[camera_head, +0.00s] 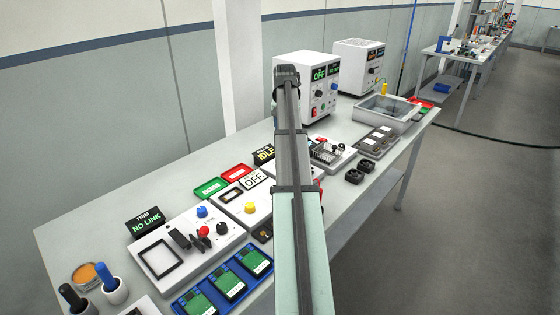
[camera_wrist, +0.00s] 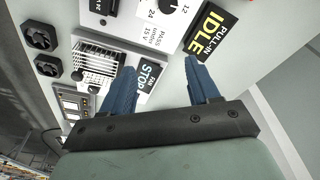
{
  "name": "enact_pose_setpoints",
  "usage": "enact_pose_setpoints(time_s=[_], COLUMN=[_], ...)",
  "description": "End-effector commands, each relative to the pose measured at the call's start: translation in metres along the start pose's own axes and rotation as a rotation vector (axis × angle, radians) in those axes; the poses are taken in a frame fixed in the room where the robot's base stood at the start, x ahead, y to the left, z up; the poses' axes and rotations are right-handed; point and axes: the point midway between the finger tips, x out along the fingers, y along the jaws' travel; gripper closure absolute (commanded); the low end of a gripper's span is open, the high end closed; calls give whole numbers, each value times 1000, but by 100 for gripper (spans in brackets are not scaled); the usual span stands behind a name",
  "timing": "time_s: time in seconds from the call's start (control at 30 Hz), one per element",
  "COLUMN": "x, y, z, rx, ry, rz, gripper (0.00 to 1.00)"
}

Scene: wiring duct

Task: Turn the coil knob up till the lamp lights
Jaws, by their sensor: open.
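My gripper (camera_wrist: 159,66) shows in the wrist view with its two blue fingers apart and nothing between them. Beyond the fingertips is a white panel with a black knob (camera_wrist: 165,5) at the top edge, partly cut off. Marks 12 and 24 stand around the knob, and a label (camera_wrist: 160,36) reads PASS under 15 V. A black display (camera_wrist: 209,28) beside it reads PULL-IN IDLE in yellow; it also shows in the head view (camera_head: 264,154). In the head view my arm hides the knob and gripper. I cannot make out the lamp.
A FAN STOP display (camera_wrist: 149,77) and a finned block (camera_wrist: 98,62) lie near the left finger. Two black fans (camera_wrist: 40,36) are further left. In the head view, a NO LINK panel (camera_head: 147,223) is left and a power supply (camera_head: 323,73) stands behind.

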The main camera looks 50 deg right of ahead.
Motion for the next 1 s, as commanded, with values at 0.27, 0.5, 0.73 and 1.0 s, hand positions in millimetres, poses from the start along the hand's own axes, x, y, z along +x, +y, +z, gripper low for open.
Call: enact_pose_setpoints(time_s=[0.27, 0.5, 0.73, 1.0], x=[-5, -8, -4, 31], y=[-14, -14, -14, -15], z=[3, 19, 21, 29], rx=[-390, -703, -794, -794], ry=[-130, -190, -190, -191], rz=[-70, -121, -130, -130], gripper=[40, 40, 40, 40])
